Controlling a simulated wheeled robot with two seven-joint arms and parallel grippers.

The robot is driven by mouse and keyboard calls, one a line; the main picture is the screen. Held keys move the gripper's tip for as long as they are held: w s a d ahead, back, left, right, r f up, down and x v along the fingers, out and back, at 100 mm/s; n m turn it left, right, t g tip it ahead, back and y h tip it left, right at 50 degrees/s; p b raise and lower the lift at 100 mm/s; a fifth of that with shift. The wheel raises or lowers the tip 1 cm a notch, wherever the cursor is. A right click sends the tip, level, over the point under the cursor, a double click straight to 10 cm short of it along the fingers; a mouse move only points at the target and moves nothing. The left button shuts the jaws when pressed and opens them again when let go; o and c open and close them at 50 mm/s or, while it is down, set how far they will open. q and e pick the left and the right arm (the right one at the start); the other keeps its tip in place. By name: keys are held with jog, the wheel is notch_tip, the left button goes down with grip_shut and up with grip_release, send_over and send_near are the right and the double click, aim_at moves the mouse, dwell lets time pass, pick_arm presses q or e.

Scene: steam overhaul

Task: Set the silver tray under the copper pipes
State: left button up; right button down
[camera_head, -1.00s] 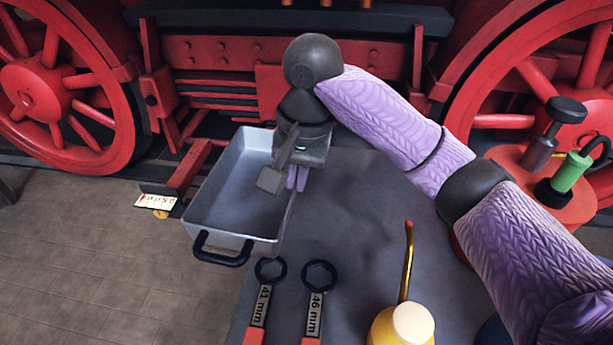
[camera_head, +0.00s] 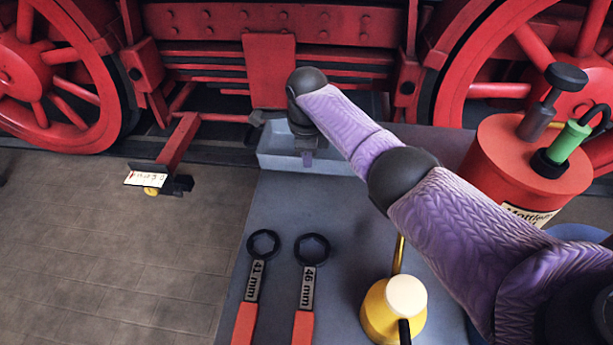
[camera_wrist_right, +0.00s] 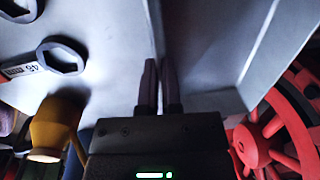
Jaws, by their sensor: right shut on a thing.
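The silver tray (camera_head: 275,162) is at the far end of the grey table, close to the red locomotive frame. My right gripper (camera_head: 308,158) is shut on the tray's near wall, and my arm hides part of the tray. In the right wrist view, the closed fingers (camera_wrist_right: 160,80) grip the edge of the pale tray (camera_wrist_right: 205,50). I cannot tell whether the tray touches the table. I cannot make out any copper pipes. My left gripper is not in view.
Two ring wrenches, marked 41 mm (camera_head: 253,285) and 46 mm (camera_head: 307,285), lie on the table (camera_head: 275,225). A yellow oil can (camera_head: 380,315) stands beside them. A red drum (camera_head: 525,165) carries a green-handled tool at right. Red wheels flank the frame. Left floor is open.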

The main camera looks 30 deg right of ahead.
notch_tip(320, 180, down, 6)
jog(key=b, duration=0.3)
jog(key=shift+r, duration=0.1)
jog(key=shift+r+p, duration=0.3)
jog(key=shift+r, duration=0.05)
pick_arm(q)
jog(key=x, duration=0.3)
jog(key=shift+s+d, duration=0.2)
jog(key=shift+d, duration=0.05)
pick_arm(e)
jog(key=shift+f, duration=0.15)
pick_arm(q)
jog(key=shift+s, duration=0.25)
pick_arm(e)
jog(key=c, duration=0.8)
grip_release()
pick_arm(q)
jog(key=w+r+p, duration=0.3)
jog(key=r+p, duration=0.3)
jog(key=p, duration=0.2)
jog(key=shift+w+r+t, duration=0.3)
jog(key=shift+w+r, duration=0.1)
pick_arm(e)
notch_tip(320, 180, up, 12)
jog(key=shift+s+a, duration=0.3)
jog(key=shift+s, duration=0.1)
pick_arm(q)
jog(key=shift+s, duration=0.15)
